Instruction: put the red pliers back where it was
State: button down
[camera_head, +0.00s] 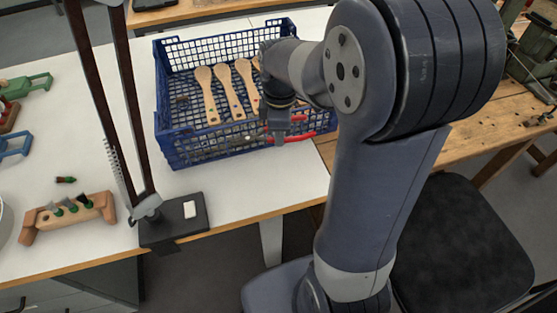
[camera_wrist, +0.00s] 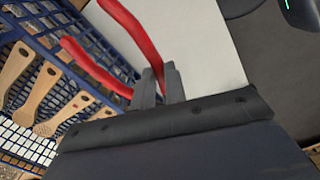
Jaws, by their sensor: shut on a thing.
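The red pliers (camera_head: 293,138) are in my gripper, over the front right part of the blue crate's near wall. In the wrist view their two red handles (camera_wrist: 95,70) reach up and left from between the fingers. My gripper (camera_head: 279,132) is shut on the pliers; its two grey fingertips (camera_wrist: 162,84) show in the wrist view. The head of the pliers is mostly hidden by my gripper and the crate wall. I cannot tell whether the pliers touch the crate.
The blue mesh crate (camera_head: 172,149) on the white table (camera_head: 105,85) holds several wooden spoons (camera_head: 226,90). Left of it stand a black lamp base (camera_head: 172,222) and a wooden block with small brushes (camera_head: 68,215). A wooden workbench (camera_head: 490,125) is at the right.

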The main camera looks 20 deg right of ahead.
aim_at(279, 169)
notch_tip(279, 169, down, 12)
jog(key=shift+r+b, duration=0.25)
jog(key=shift+b, duration=0.15)
jog(key=shift+f, duration=0.1)
jog(key=c, duration=1.5)
grip_release()
jog(key=shift+o, duration=0.2)
notch_tip(279, 169, up, 12)
jog(key=shift+r+p, duration=0.15)
jog(key=shift+p, duration=0.4)
